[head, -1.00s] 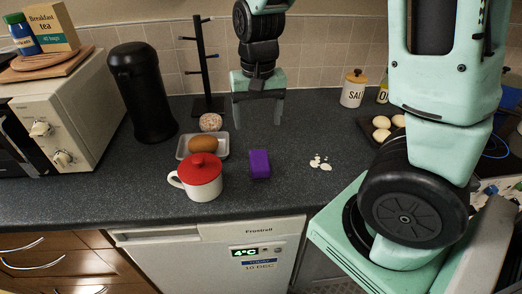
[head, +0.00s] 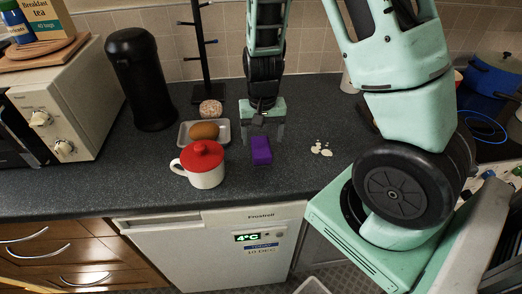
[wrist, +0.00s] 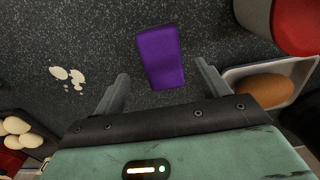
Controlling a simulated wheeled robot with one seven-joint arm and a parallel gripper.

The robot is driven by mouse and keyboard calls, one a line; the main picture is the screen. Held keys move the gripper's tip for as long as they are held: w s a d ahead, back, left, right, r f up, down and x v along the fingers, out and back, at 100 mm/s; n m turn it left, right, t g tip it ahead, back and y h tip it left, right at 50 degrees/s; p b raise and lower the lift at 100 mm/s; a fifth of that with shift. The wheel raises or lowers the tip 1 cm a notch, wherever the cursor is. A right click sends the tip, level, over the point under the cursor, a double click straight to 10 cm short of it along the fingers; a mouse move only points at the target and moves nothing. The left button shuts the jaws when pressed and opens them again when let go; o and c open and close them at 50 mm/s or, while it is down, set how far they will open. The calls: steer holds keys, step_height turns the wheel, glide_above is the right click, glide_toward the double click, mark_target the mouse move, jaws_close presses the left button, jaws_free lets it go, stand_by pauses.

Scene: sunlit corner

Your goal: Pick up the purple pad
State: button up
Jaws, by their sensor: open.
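The purple pad (head: 261,151) lies on the dark speckled counter, to the right of the red-lidded white mug. It also shows in the wrist view (wrist: 160,57), just beyond the fingertips and roughly in line with the gap between them. My gripper (head: 262,134) is low over the counter, right behind the pad in the head view. In the wrist view my gripper (wrist: 160,82) has its two grey fingers spread wide, with nothing held between them. Whether a finger touches the pad cannot be told.
The white mug with a red lid (head: 204,166) stands left of the pad. A tray (head: 219,140) with a brown bread roll (head: 204,131) is behind the mug. White broken pieces (head: 321,149) lie to the right. A black flask (head: 141,80) and a mug tree (head: 201,50) stand further back.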

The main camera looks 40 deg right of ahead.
mark_target(261, 145)
step_height(261, 145, down, 5)
steer(key=shift+w+a+r+p, duration=0.1)
steer(key=shift+w+p, duration=0.05)
steer(key=shift+p, duration=0.15)
steer(key=shift+c, duration=0.3)
steer(key=c, duration=1)
steer(key=shift+r, duration=0.1)
step_height(261, 145, up, 10)
steer(key=shift+f, duration=0.1)
